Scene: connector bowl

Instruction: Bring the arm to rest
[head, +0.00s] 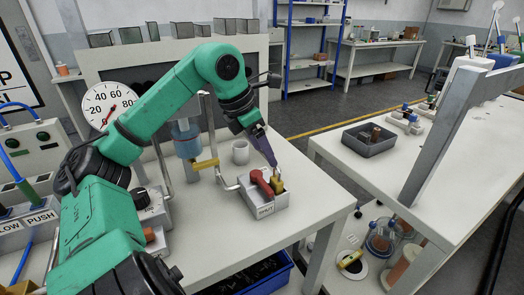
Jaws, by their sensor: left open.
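My left arm comes in from the left and arches over the white bench. Its left gripper (270,158) points down, its narrow dark fingers just above a small grey labelled box (268,208). The gripper is open, and I see nothing held in it. A dark grey square tray (352,138) on the right bench holds a few small brownish pieces. My right gripper is not in view.
A round dial gauge (108,105), a blue-grey cylinder (187,140) on a stand and a white cup (240,152) stand around the arm. A grey slanted post (440,135) rises at the right bench (365,175). A gap separates the two benches.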

